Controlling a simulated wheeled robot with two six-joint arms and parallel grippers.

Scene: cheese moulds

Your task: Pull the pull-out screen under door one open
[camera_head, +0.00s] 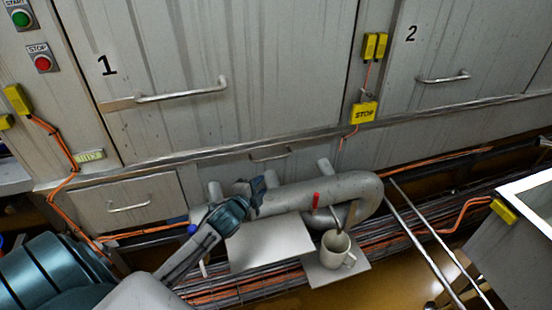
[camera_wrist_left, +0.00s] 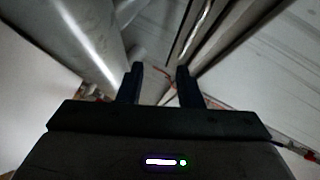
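Door one (camera_head: 215,50) is a tall grey metal door marked "1" with a horizontal bar handle. Below it, a grey panel (camera_head: 225,170) with a small bar handle (camera_head: 270,154) sits partly hidden behind a thick pipe. Another grey front (camera_head: 150,195) with a bar handle (camera_head: 129,207) is lower left. I cannot tell for sure which is the pull-out screen. My left gripper (camera_head: 257,186) is over the pipe, in front of the first panel. In the left wrist view its fingers (camera_wrist_left: 160,76) are apart with nothing between them; a bright bar (camera_wrist_left: 195,32) lies beyond them.
The thick grey pipe (camera_head: 345,187) runs close to my gripper and bends down at right. A pale plate (camera_head: 270,243) and a mug (camera_head: 336,248) on a ledge stand below it. Orange cables (camera_head: 220,293) and slim metal rails (camera_head: 415,225) lie around. Door two (camera_head: 465,50) is at right.

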